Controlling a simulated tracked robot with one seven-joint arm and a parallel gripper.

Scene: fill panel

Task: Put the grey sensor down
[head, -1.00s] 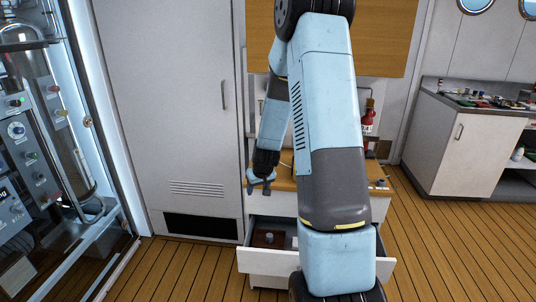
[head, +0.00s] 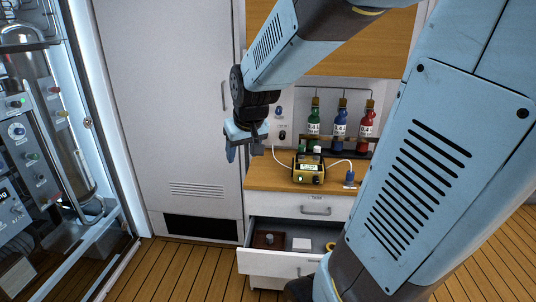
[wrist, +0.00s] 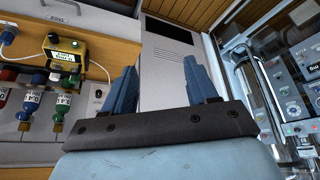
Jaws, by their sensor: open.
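A small grey piece (head: 269,238), which looks like the grey sensor, sits at a brown block (head: 262,243) in the left part of the open drawer (head: 285,262). It is too small to make out its exact shape. My gripper (head: 243,153) is open and empty, in the air above and left of the drawer, in front of the tall grey cabinet door. In the wrist view the two blue fingers of my gripper (wrist: 165,85) stand wide apart with nothing between them. The drawer's inside does not show in the wrist view.
A yellow device (head: 308,170) with white cables and a blue piece (head: 350,177) stand on the wooden counter (head: 265,178). Green, blue and red bottles (head: 340,128) hang behind. The drawer also holds a white box (head: 302,243) and a yellow ring (head: 331,246).

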